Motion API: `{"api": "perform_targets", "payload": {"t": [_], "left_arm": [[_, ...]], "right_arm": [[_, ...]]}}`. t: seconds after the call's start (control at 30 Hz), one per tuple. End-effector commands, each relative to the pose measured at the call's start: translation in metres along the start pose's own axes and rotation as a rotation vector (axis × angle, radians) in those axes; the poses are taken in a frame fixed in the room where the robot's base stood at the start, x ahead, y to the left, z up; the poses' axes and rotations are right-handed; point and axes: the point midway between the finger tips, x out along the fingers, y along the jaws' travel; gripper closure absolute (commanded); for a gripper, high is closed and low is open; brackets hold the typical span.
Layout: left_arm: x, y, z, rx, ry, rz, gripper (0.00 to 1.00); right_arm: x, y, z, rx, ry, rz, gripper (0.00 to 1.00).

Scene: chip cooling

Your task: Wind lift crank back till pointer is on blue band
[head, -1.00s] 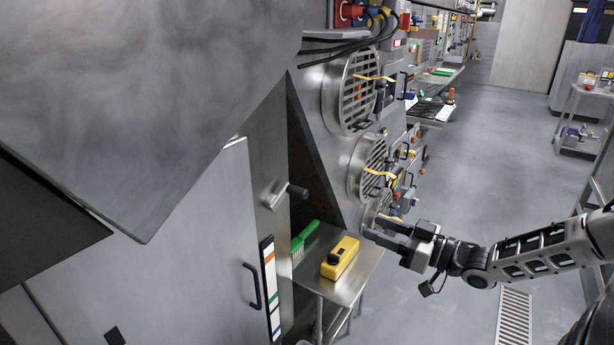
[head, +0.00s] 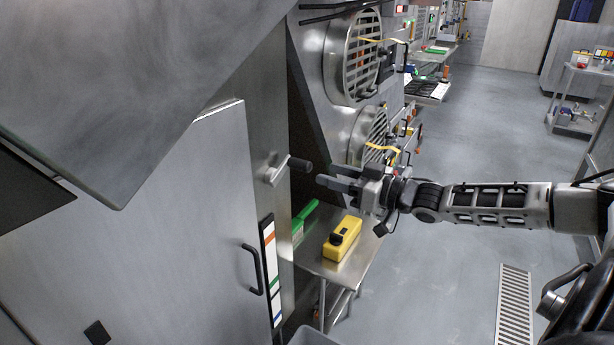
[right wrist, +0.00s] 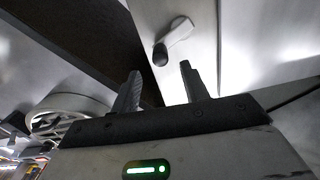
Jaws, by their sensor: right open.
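The lift crank (head: 279,172) is a metal arm with a black handle (head: 300,164) on the grey panel; it also shows in the right wrist view (right wrist: 178,38), ahead of the fingers. My right gripper (head: 325,175) is open and empty, a little to the right of the black handle and apart from it. Its two fingers show in the right wrist view (right wrist: 160,85). A vertical scale strip (head: 271,270) with orange, green and blue bands is below the crank. I cannot make out its pointer. My left gripper is not in view.
A small steel shelf (head: 325,273) below the crank holds a yellow box (head: 342,240) and a green brush (head: 305,221). A door with a black handle (head: 253,270) is left of the strip. Round grilles (head: 353,58) line the machine behind my gripper. Open floor lies right.

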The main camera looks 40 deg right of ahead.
Motion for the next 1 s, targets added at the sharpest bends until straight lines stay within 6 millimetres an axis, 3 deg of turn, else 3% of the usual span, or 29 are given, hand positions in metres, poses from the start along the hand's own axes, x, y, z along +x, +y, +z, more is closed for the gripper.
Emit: {"api": "perform_targets", "payload": {"t": [0.5, 1.0], "left_arm": [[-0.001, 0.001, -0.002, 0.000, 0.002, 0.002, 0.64], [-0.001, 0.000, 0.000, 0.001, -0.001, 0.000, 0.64]], "right_arm": [[0.058, 0.000, -0.004, 0.001, 0.006, 0.001, 0.55], [0.069, -0.001, -0.001, -0.001, 0.001, 0.000, 0.55]]}}
